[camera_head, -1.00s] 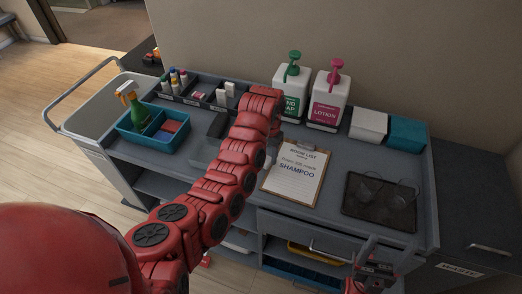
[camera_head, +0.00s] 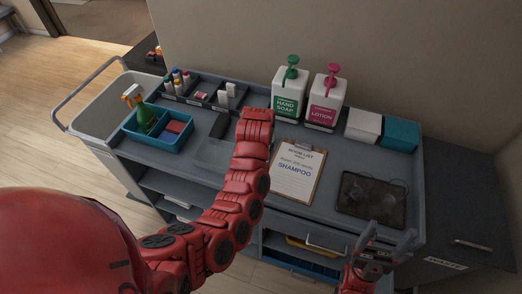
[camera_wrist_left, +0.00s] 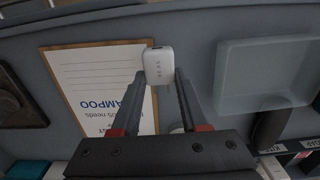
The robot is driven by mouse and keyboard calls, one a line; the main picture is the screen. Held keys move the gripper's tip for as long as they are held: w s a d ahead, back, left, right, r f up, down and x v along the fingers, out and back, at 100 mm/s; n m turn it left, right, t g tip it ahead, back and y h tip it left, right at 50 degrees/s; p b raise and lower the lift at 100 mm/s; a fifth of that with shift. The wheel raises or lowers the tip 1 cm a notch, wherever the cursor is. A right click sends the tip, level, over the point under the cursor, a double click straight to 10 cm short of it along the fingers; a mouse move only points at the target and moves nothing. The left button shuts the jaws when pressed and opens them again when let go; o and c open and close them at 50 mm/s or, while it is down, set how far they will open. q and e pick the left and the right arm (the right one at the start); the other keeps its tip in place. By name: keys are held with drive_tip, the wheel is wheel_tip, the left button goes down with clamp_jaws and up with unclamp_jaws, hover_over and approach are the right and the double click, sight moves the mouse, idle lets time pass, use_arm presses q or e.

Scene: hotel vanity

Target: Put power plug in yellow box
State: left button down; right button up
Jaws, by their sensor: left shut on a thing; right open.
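A small white power plug (camera_wrist_left: 158,65) is held between the fingertips of my left gripper (camera_wrist_left: 160,78), above the cart top in the left wrist view. In the head view the left gripper and plug are hidden behind my red left arm. A yellow thing (camera_head: 311,249), perhaps the yellow box, shows partly in the open space under the cart top; its full shape is hidden. My right gripper (camera_head: 389,243) is open and empty in front of the cart's right part.
On the cart top are a clipboard (camera_head: 297,171), a dark tray (camera_head: 371,199), a soap bottle (camera_head: 290,92), a lotion bottle (camera_head: 324,100) and a blue caddy (camera_head: 157,138) with a spray bottle (camera_head: 145,117). A translucent tray (camera_wrist_left: 264,75) lies beside the clipboard.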

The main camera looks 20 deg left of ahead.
use_arm(q)
drive_tip(key=w+a+b, duration=0.1)
drive_tip(key=w+b, duration=0.2)
drive_tip(key=b, duration=0.1)
drive_tip(key=w+f+b, duration=0.1)
drive_tip(key=w+b, duration=0.2)
drive_tip(key=b, duration=0.1)
drive_tip(key=w+a+b, duration=0.1)
drive_tip(key=w+b, duration=0.2)
drive_tip(key=b, duration=0.1)
drive_tip(key=shift+w+a+f, duration=0.1)
drive_tip(key=shift+a+f, duration=0.25)
drive_tip(key=shift+w+r+b, duration=0.25)
drive_tip(key=shift+w+b, duration=0.05)
drive_tip(key=shift+b, duration=0.15)
drive_tip(key=shift+w+f+b, duration=0.15)
drive_tip(key=shift+b, duration=0.5)
drive_tip(key=shift+p, duration=0.85)
wheel_tip(320, 180, down, 2)
drive_tip(key=shift+f+p, duration=0.25)
drive_tip(key=shift+p, duration=0.25)
drive_tip(key=shift+f, duration=0.25)
drive_tip(key=shift+f, duration=0.1)
